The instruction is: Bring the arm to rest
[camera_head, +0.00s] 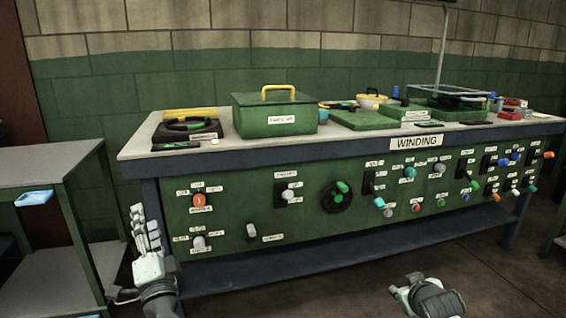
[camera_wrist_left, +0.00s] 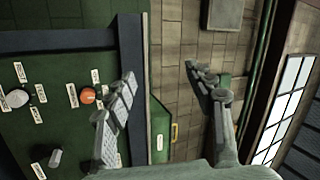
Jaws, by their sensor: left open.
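My left gripper (camera_head: 146,230) is in front of the left end of the green control panel (camera_head: 262,215), fingers pointing up. In the left wrist view its two fingers (camera_wrist_left: 161,78) are spread well apart with nothing between them. The panel's orange knob (camera_wrist_left: 88,95) shows to the left of the fingers there. My right gripper (camera_head: 428,298) shows only partly at the bottom edge of the head view, in front of the bench, and its fingers are not clear.
The workbench top (camera_head: 225,147) holds a green box (camera_head: 275,116) with a yellow handle, a black tray (camera_head: 187,131) and smaller items. Knobs and levers stick out along the panel. A grey side table (camera_head: 50,160) with a blue item (camera_head: 34,198) stands left. Bare floor shows at lower right.

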